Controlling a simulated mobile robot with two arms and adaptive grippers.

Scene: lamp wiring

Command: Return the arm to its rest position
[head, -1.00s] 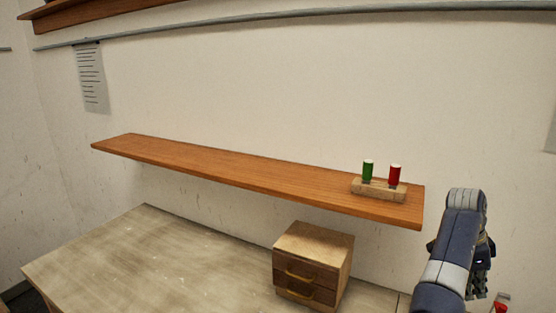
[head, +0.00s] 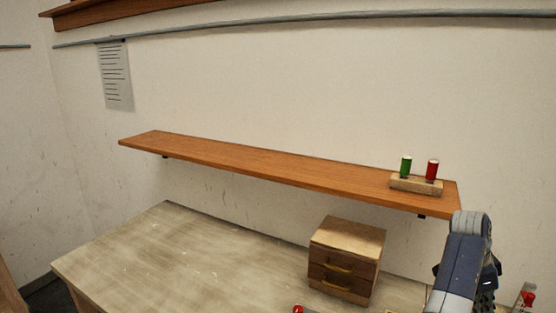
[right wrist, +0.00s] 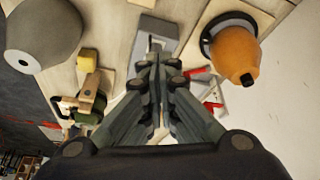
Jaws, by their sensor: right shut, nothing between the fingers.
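My right arm (head: 462,262) comes up at the right edge of the head view, beside the right end of the shelf. My right gripper (right wrist: 162,68) shows in the right wrist view with its fingers together and nothing between them. It points down over a table with several objects. The fingers hide part of a grey block (right wrist: 155,30) below them. My left gripper is not in view.
A wooden shelf (head: 270,170) bears a block (head: 412,184) with a green and a red cylinder. A small drawer box (head: 346,258) stands on the table (head: 180,255). The right wrist view shows an orange lamp-like object (right wrist: 232,42) and a grey rounded object (right wrist: 42,32).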

